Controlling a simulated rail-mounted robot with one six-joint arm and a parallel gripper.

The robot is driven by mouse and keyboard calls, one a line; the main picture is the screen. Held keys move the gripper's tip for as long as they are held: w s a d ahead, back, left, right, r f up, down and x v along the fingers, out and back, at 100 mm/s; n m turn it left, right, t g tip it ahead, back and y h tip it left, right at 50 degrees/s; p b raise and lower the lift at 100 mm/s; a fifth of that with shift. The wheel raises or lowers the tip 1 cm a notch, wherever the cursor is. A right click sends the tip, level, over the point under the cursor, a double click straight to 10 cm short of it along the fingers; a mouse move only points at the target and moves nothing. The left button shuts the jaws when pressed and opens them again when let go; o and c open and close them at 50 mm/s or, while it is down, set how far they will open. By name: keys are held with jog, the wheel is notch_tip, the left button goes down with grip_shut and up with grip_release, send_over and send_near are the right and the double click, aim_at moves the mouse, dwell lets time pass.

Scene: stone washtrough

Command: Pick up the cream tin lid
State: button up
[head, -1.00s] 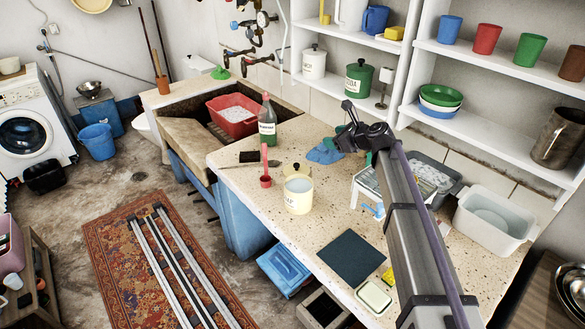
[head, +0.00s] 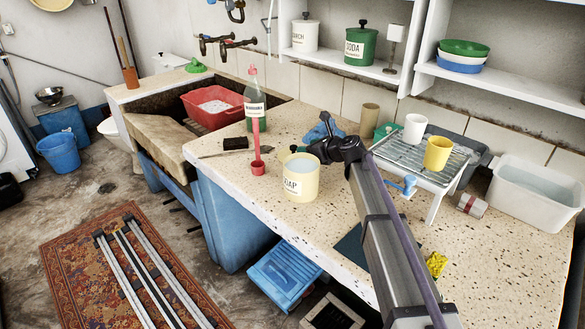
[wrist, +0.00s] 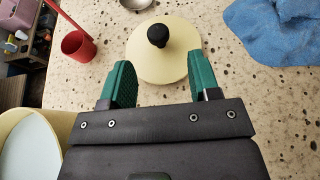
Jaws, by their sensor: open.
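The cream tin lid (wrist: 172,66) is a round disc with a black knob (wrist: 158,35), lying on the speckled counter. My gripper (wrist: 160,70) is open, its two green fingertips apart at either side of the lid's near part; the knob is beyond the tips. Whether the fingers touch the lid is unclear. In the head view my gripper (head: 320,150) is just behind and right of the cream soap tin (head: 299,182). The lid is mostly hidden behind that tin there. The open tin (wrist: 25,150) also shows at lower left in the wrist view.
A red scoop (wrist: 77,45) lies left of the lid, and a blue cloth (wrist: 265,30) lies to its right. A bottle (head: 254,105) stands behind. A rack (head: 420,165) with cups is at right.

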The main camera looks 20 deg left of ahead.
aim_at(294, 146)
jog(key=b+x, duration=0.1)
jog(key=x, duration=0.2)
jog(key=b+x, duration=0.1)
jog(key=x, duration=0.3)
jog(key=shift+a+r+b, duration=0.15)
jog(key=shift+a+b, duration=0.15)
jog(key=shift+a, duration=0.05)
jog(key=shift+c, duration=0.3)
jog(key=c, duration=0.9)
